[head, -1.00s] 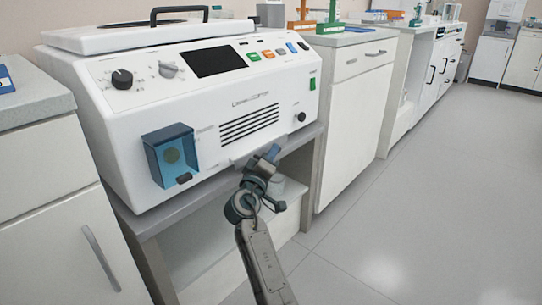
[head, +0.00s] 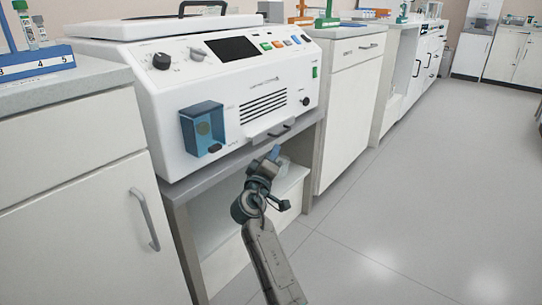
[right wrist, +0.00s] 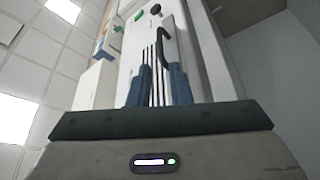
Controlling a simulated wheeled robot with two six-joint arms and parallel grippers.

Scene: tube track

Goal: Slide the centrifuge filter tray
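The white centrifuge (head: 250,75) stands on a grey bench. Its filter tray (head: 258,137), a light plate with a dark handle (head: 280,131), is at the lower front edge and sticks out a little. My right gripper (head: 275,153) is in front of and just below the tray, apart from it as far as I can tell. In the right wrist view its two blue fingers (right wrist: 162,85) are spread with a gap between them and nothing held. The dark curved handle (right wrist: 165,38) shows beyond the fingertips there. My left gripper is not in view.
A blue translucent box (head: 202,128) juts from the centrifuge's front left. A blue numbered rack (head: 38,64) with tubes stands on the left cabinet. A white drawer cabinet (head: 345,110) stands to the right. The floor (head: 430,190) on the right is clear.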

